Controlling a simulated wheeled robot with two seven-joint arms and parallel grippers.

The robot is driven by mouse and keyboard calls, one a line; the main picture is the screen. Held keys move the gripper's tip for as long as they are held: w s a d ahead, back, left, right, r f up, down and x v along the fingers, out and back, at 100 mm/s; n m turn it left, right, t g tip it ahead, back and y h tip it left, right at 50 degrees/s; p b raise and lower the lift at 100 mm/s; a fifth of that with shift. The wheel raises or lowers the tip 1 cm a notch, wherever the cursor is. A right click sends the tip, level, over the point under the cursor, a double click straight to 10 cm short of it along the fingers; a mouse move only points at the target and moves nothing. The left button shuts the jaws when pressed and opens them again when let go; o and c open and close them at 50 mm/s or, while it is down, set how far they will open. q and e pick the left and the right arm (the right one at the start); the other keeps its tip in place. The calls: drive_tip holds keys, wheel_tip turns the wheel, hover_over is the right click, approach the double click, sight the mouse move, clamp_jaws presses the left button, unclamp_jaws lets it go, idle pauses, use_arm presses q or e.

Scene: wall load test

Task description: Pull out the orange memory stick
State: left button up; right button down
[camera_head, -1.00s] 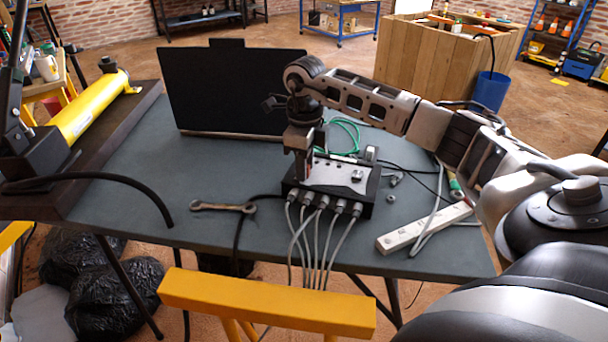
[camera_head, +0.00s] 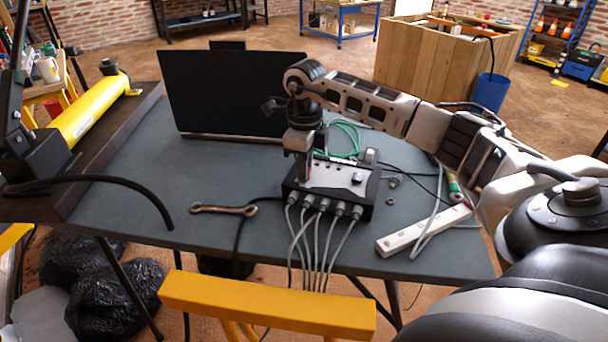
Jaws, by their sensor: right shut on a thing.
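A black and grey box (camera_head: 340,181) with a light top panel sits on the table near its front edge. Several grey cables plug into its front. My right gripper (camera_head: 303,177) points down at the left part of the box's top. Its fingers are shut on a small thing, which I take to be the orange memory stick. The stick itself cannot be made out, as the fingers cover it. From this view I cannot tell whether the stick is in the box or clear of it. My left gripper is not in view.
A dark monitor (camera_head: 232,92) stands behind the gripper on the table (camera_head: 150,180). A wrench (camera_head: 223,209) lies left of the box, and a white power strip (camera_head: 424,229) lies right. A green cable (camera_head: 345,140) is behind. A yellow trestle (camera_head: 265,302) stands in front.

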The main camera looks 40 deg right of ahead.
drive_tip(key=shift+r+p, duration=0.35)
drive_tip(key=shift+r, duration=0.05)
idle(0.4)
drive_tip(key=shift+r+p, duration=0.8)
drive_tip(key=shift+r, duration=0.2)
drive_tip(key=shift+r, duration=0.2)
drive_tip(key=shift+r+p, duration=2)
drive_tip(key=shift+r, duration=0.2)
